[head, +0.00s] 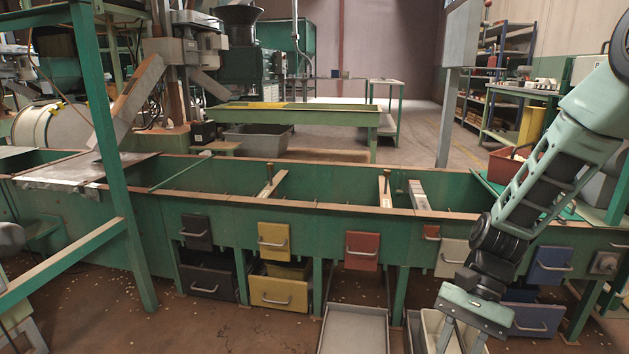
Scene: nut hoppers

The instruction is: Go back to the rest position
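My arm comes in from the right edge and bends down in front of the hoppers. My gripper (463,339) points down at the bottom right. Its two fingers stand apart, and no object shows between them. The fingertips run close to the lower frame edge. A cream bin (428,322) is behind and below the gripper, partly hidden by it.
A long green hopper bench (335,225) crosses the view, with red (362,250), yellow (273,240) and blue (550,264) drawer fronts. A grey tray (353,328) lies on the floor before it. A green post (110,170) stands left. Nuts litter the floor.

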